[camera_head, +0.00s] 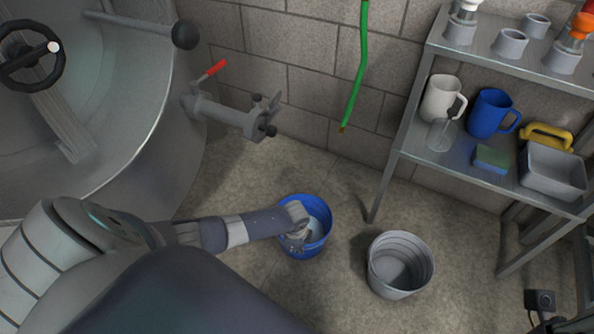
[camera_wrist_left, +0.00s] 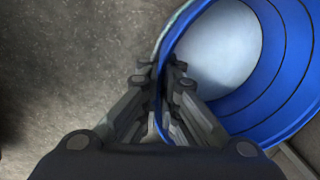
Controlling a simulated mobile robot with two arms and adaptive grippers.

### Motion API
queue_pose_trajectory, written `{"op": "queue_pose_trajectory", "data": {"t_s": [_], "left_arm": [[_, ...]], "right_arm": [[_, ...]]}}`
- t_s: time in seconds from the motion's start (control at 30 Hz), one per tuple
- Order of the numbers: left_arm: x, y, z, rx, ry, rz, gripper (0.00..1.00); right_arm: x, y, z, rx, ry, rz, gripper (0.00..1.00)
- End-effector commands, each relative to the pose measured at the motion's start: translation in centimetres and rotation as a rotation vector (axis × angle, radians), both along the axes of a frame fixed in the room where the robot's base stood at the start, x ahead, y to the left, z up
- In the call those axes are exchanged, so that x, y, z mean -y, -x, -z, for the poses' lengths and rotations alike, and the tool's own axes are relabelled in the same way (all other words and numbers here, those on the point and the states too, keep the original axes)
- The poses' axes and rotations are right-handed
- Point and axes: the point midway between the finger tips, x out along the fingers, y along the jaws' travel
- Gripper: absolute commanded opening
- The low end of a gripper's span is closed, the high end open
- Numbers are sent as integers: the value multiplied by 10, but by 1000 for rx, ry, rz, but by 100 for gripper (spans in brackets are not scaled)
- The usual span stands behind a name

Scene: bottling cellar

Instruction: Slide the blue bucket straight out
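The blue bucket (camera_head: 325,236) stands upright on the floor, below and to the right of the tank's outlet valve (camera_head: 235,114) in the picture. A pale, greyish surface shows inside it. My left gripper (camera_head: 297,243) reaches in from the left at the bucket's near-left rim. In the left wrist view the bucket (camera_wrist_left: 283,95) fills the right side, and its rim runs between the fingertips of my left gripper (camera_wrist_left: 162,73). One finger is inside the wall and one outside, both drawn close against it. My right gripper is out of view.
A grey bucket (camera_head: 400,292) stands to the right of the blue one, with bare floor between. A metal shelf (camera_head: 425,160) holds jugs and a basin at right. A green hose (camera_head: 358,70) hangs by the wall. A large tank (camera_head: 150,110) stands at left.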

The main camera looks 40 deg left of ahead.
Motion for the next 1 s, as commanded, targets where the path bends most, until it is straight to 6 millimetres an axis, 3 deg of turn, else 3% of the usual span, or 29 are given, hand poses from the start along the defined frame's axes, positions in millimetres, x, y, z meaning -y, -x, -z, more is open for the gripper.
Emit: {"op": "queue_pose_trajectory", "data": {"t_s": [0.1, 0.23, 0.67, 1.0], "left_arm": [[0, 1, 1, -3, 0, 0, 0], [0, 1, 1, -3, 0, 0, 28], [0, 0, -3, 0, 1, 0, 28], [2, 4, -47, 3, 1, 1, 28]], "right_arm": [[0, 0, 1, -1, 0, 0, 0], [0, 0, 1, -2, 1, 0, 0], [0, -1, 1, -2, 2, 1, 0], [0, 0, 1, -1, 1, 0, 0]]}}
